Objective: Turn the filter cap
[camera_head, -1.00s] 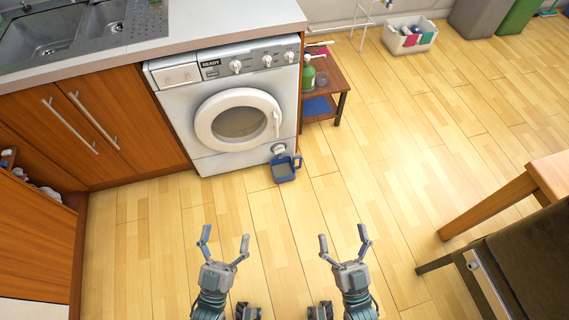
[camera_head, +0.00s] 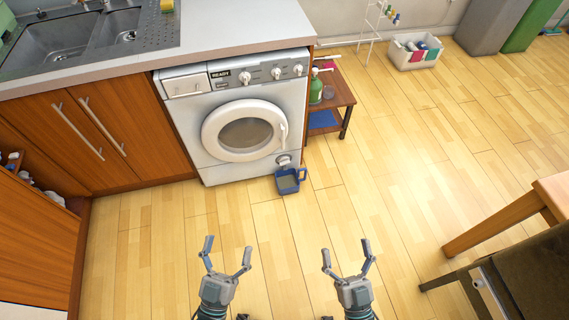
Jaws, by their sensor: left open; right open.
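The filter cap (camera_head: 283,160) is a small round white fitting low on the front right of the white washing machine (camera_head: 205,160). A blue container (camera_head: 289,181) with a handle stands on the floor just below and in front of it. My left gripper (camera_head: 227,246) is open and empty, below and left of the container in the picture. My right gripper (camera_head: 346,248) is open and empty, below and right of the container. Both are well apart from the cap.
Wooden cabinets (camera_head: 90,140) stand left of the machine. A small side table (camera_head: 340,90) with a green bottle (camera_head: 315,88) stands to its right. A wooden table (camera_head: 495,222) and dark chair (camera_head: 520,275) are at right.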

